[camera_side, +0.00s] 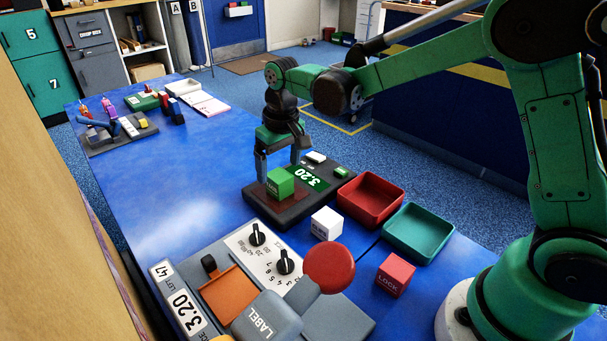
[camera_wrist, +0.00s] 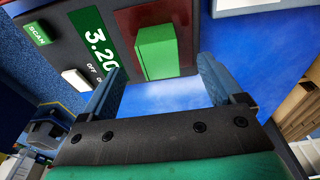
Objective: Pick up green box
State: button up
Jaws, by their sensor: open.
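The green box (camera_side: 280,183) sits on the dark red plate of a black scale in the side view. It also shows in the wrist view (camera_wrist: 157,52), beyond the fingertips and roughly between their lines. My gripper (camera_side: 277,163) is open and empty, just above and behind the green box in the side view. Its two blue-grey fingers stand apart in the wrist view (camera_wrist: 160,78). They do not appear to touch the box.
The scale (camera_side: 285,213) shows 3.20. A white cube (camera_side: 326,223), a red tray (camera_side: 370,200), a green tray (camera_side: 418,232) and a red LOCK cube (camera_side: 395,274) lie nearby. A label machine with a red knob (camera_side: 329,267) stands in front. The blue table (camera_side: 170,190) is clear at left.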

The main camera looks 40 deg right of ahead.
aim_at(279, 175)
jog(key=shift+w+f, duration=0.2)
jog(key=shift+f, duration=1.4)
grip_shut()
jog(key=shift+r, duration=0.15)
